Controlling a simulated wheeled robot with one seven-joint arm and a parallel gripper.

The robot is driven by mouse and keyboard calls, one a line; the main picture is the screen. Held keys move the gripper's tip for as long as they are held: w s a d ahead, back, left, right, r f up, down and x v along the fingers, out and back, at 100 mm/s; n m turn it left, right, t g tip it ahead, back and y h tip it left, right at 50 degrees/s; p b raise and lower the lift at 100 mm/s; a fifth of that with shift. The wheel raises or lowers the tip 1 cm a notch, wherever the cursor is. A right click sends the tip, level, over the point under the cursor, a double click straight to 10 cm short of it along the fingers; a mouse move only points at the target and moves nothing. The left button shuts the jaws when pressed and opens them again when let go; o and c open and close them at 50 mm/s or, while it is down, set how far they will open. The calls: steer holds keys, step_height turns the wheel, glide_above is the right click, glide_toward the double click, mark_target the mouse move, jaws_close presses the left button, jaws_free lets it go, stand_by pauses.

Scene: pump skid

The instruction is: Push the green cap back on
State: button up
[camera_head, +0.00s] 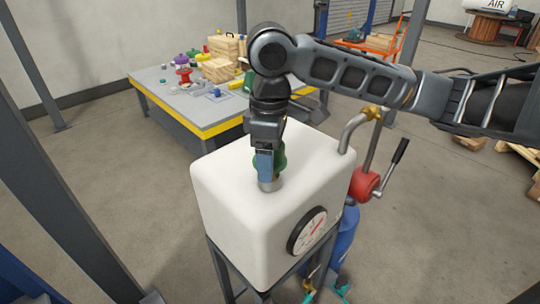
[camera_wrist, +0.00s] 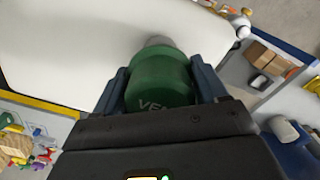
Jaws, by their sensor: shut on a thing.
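The green cap (camera_wrist: 160,80) is between the two blue fingers of my gripper (camera_wrist: 160,88) in the wrist view, with part of a lettered marking on it. In the head view the cap (camera_head: 281,158) shows partly behind my gripper (camera_head: 266,165), which points down over the white tank (camera_head: 225,185). A short grey metal neck (camera_head: 269,184) stands up from the tank top, directly under the cap. The neck's end also shows beyond the cap in the wrist view (camera_wrist: 158,41). Whether the cap is seated on the neck or just above it, I cannot tell.
A round gauge (camera_head: 307,231) is on the tank's front. A bent pipe (camera_head: 356,130) rises at its right, near a red valve body (camera_head: 366,184) with a lever (camera_head: 396,163). A workbench (camera_head: 205,122) with several loose parts stands behind. The tank top's left side is clear.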

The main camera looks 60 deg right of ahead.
steer(key=shift+f+b, duration=1)
steer(key=shift+f, duration=0.6)
steer(key=o, duration=1.3)
steer(key=shift+r, duration=0.1)
step_height(320, 180, up, 8)
steer(key=shift+f, duration=0.1)
